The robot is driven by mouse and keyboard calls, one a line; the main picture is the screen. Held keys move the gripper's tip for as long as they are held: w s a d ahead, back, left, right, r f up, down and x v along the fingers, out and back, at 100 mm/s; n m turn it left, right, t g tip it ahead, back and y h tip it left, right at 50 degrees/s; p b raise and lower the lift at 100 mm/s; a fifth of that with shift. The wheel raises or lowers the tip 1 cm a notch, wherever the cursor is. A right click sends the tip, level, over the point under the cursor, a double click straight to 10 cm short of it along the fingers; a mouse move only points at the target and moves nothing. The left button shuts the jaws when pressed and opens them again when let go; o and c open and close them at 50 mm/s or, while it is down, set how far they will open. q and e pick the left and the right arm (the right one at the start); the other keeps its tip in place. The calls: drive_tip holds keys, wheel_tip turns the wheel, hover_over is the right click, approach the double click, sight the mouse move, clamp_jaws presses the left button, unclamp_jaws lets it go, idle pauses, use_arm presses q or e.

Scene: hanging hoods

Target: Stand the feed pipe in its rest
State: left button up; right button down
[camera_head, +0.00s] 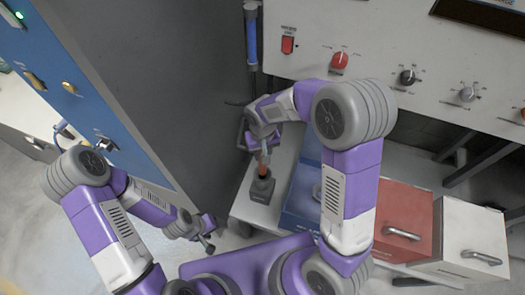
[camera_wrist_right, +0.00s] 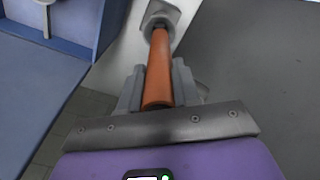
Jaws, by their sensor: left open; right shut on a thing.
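The feed pipe is an orange-brown rod (camera_wrist_right: 158,68), held between the fingers of my right gripper (camera_wrist_right: 157,92) in the right wrist view. In the head view a short part of the pipe (camera_head: 264,159) shows below my right gripper (camera_head: 262,147). The rest is a small dark grey block (camera_head: 262,187) on the white bench. The pipe's far end meets the grey rest (camera_wrist_right: 163,14) in the wrist view; I cannot tell how deep it sits. The pipe looks roughly upright in the head view. My left gripper (camera_head: 207,236) is open and empty, low beside the dark cabinet.
A blue box (camera_head: 300,196), a red box (camera_head: 404,215) and a white box (camera_head: 470,236) stand right of the rest. A control panel (camera_head: 390,50) with knobs is behind. A tall dark cabinet side (camera_head: 165,90) is close on the left. A blue-handled tool (camera_head: 252,45) hangs behind.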

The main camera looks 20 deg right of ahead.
sight(263, 169)
drive_tip(key=shift+f+b, duration=2.05)
drive_tip(key=shift+f, duration=0.7)
drive_tip(key=shift+f+b, duration=2.65)
drive_tip(key=shift+f, duration=0.6)
drive_tip(key=c, duration=0.7)
unclamp_jaws()
drive_tip(key=shift+c, duration=0.2)
wheel_tip(263, 169, up, 8)
drive_tip(key=p, duration=0.2)
drive_tip(key=shift+f, duration=0.15)
